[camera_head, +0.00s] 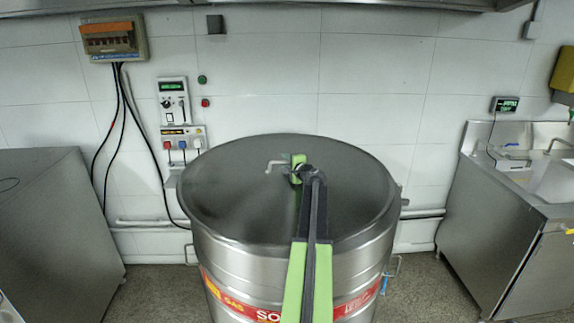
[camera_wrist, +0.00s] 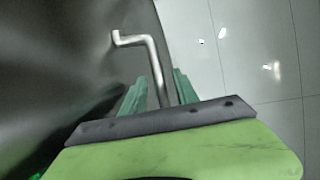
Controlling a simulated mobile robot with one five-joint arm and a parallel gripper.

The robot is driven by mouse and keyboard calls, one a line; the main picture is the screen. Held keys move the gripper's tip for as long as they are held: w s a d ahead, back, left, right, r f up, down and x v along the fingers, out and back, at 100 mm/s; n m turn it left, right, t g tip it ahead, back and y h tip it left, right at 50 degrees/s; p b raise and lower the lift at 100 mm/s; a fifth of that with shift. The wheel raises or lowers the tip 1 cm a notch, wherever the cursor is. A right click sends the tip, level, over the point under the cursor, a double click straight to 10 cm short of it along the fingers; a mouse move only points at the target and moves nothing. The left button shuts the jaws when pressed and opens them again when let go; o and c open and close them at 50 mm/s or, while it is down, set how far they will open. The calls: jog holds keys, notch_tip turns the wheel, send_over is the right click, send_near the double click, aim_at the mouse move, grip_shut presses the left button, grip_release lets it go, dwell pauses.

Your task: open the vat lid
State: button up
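The steel vat (camera_head: 215,255) stands upright in the middle of the head view. Its round, dark grey lid (camera_head: 235,200) lies flat on top, and I see no gap at the rim. A bent metal handle (camera_head: 275,165) rises near the middle of the lid. My gripper (camera_head: 298,163) is at the right end of this handle. In the wrist view, the handle (camera_wrist: 155,65) runs between the two green fingertips of my gripper (camera_wrist: 160,88). The fingers stand apart with a small gap beside the rod, so the gripper looks open around it. Contact is hard to tell.
A steel cabinet (camera_head: 55,220) stands at the left and a steel sink unit (camera_head: 500,230) at the right. A control panel (camera_head: 173,100) and a fuse box (camera_head: 113,38) with hanging cables are on the tiled wall behind. Floor shows on both sides of the vat.

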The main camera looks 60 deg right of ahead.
jog(key=shift+c, duration=0.4)
grip_shut()
dwell(1.1)
